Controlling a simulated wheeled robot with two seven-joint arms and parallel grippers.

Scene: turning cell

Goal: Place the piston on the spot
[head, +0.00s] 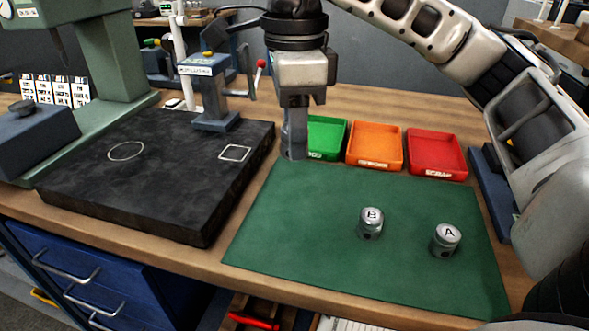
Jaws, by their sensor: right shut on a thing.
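My right gripper (294,102) points down near the middle of the view, shut on a grey metal cylinder, the piston (293,142). The fingers partly cover it, and no letter shows on it. It is upright near the left end of the green tray, above the strip between the black plate and the green mat; its exact height is hard to tell. The black plate (90,195) bears a white circle outline (126,151) on its left and a white square outline (235,153) on its right. Both outlines are empty. My left gripper is out of view.
Two metal pistons, B (371,224) and A (446,241), stand on the green mat (300,230). Green (341,128), orange (375,168) and red (437,175) trays line its back. A blue-grey stand with a red-knobbed lever (216,122) rises behind the square.

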